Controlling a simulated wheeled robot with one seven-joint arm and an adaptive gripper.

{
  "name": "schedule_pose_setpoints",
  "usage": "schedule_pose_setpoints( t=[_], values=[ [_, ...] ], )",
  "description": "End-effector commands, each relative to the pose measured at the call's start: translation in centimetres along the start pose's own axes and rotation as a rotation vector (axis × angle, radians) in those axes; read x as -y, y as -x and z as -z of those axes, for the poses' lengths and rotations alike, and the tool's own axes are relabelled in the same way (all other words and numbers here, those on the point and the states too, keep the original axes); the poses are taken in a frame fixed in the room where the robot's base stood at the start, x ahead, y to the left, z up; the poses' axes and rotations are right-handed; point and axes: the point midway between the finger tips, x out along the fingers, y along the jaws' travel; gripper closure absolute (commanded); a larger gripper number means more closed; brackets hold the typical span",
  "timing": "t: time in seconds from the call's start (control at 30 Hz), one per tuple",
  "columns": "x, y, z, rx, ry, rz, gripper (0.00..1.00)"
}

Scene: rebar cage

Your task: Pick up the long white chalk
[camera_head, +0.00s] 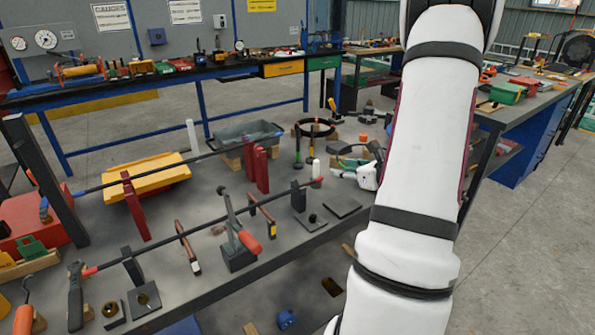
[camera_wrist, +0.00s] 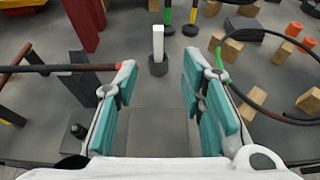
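The long white chalk (camera_wrist: 158,42) stands upright in a small dark round holder (camera_wrist: 158,65) in the wrist view. It lies straight ahead of my gripper, centred between the fingers and beyond their tips. In the head view a short white upright piece, which looks like the chalk (camera_head: 316,168), shows just behind a red rod tip. My gripper (camera_wrist: 160,72) is open and empty, with teal pads on both fingers. In the head view my gripper (camera_head: 362,170) is partly hidden by my arm.
A dark rod with a red tip (camera_wrist: 60,68) ends close to my left finger. A black cable (camera_wrist: 262,108) and several wooden blocks (camera_wrist: 228,50) lie to the right. Green and yellow handled tools (camera_wrist: 192,14) stand behind the chalk. Red uprights (camera_wrist: 82,22) stand at left.

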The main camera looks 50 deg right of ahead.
Motion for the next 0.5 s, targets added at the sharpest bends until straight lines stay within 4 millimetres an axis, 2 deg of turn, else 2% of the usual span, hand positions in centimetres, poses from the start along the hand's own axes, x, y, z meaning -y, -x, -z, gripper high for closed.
schedule_pose_setpoints(
  t=[0.3,0.5],
  values=[
    [-0.1,-5.3,0.1,0.0,-0.003,-0.002,0.63],
    [-0.1,-8.0,0.0,0.001,-0.001,-0.002,0.63]
  ],
)
